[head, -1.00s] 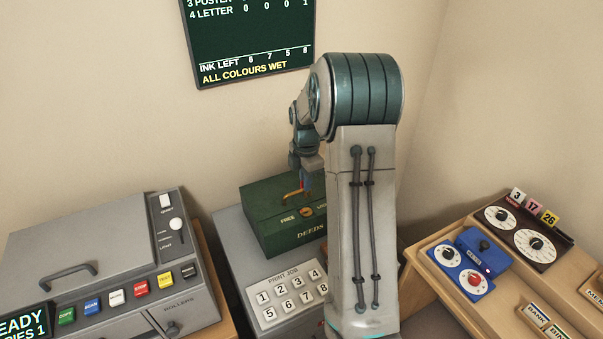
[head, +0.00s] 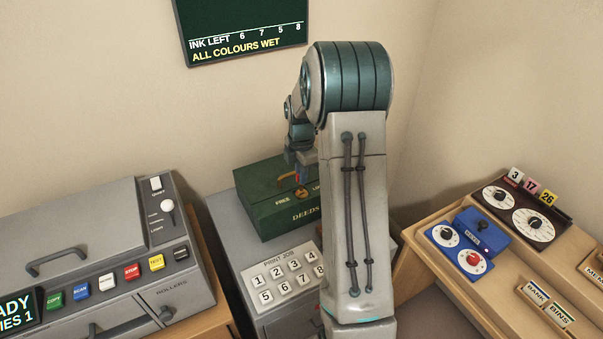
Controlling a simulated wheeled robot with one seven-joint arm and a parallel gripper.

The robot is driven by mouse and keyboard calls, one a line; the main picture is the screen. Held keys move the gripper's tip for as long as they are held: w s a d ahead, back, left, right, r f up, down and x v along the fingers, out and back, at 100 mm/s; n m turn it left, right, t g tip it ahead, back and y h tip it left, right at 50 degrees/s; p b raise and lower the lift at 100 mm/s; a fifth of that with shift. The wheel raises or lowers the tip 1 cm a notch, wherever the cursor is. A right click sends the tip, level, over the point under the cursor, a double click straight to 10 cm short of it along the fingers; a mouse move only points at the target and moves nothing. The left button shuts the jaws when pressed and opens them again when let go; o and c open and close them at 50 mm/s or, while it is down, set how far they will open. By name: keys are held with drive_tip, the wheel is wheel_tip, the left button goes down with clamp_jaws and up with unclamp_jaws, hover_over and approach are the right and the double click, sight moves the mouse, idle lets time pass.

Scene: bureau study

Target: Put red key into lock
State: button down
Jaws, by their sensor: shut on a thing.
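The green deeds box (head: 268,212) sits on the grey cabinet, with "FREE" and the start of a second word marked beside its round brass lock (head: 302,192). A brass handle (head: 284,180) is on the box behind the lock. My gripper (head: 302,174) points down over the box, shut on the red key (head: 298,176), of which only a small red part shows. The key is just above or at the lock; I cannot tell whether it is in the keyhole. My arm hides the right part of the box.
A print-job keypad (head: 284,276) is in front of the box. A grey printer (head: 85,255) with coloured buttons stands at the left. A wooden desk (head: 415,241) with dial panels and a blue dial unit (head: 470,245) is at the right. The wall is close behind.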

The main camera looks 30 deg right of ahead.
drive_tip(key=shift+f+b, duration=0.6)
drive_tip(key=shift+f, duration=0.3)
drive_tip(key=shift+f+b, duration=0.6)
drive_tip(key=shift+f, duration=0.25)
idle(0.8)
